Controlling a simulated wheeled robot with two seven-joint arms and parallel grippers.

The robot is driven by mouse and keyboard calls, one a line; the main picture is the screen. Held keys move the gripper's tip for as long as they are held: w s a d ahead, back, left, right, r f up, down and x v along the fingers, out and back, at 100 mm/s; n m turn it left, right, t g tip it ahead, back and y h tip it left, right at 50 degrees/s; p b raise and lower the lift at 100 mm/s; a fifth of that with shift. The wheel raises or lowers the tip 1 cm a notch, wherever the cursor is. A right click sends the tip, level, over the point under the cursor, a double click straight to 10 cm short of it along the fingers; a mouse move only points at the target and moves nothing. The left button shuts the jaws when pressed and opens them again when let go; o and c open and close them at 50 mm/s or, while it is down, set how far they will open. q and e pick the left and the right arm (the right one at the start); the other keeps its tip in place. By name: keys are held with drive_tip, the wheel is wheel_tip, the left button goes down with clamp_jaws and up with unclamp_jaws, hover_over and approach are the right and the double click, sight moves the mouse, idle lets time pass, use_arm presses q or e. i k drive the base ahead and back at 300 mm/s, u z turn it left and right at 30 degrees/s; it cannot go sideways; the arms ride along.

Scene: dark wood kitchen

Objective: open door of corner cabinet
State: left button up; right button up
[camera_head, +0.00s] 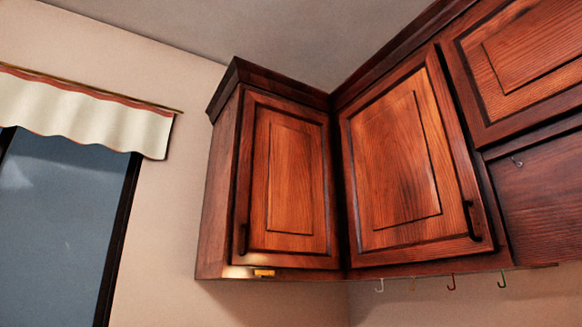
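Two wooden wall-cabinet doors meet at the inner corner, both closed. The left door (290,180) has a dark vertical handle (243,238) low on its left edge. The right door (395,165) has a dark vertical handle (472,220) low on its right edge. I cannot tell from this view which of the two belongs to the corner cabinet. Neither of my grippers shows in the head view.
A window (60,220) with a cream valance (90,113) is at the left. Small coloured hooks (451,283) hang under the right cabinet. Another cabinet door (525,65) is at the upper right.

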sight(285, 216)
drive_tip(key=k, duration=0.45)
drive_tip(key=u, duration=1)
drive_tip(key=i, duration=1.15)
drive_tip(key=z, duration=0.25)
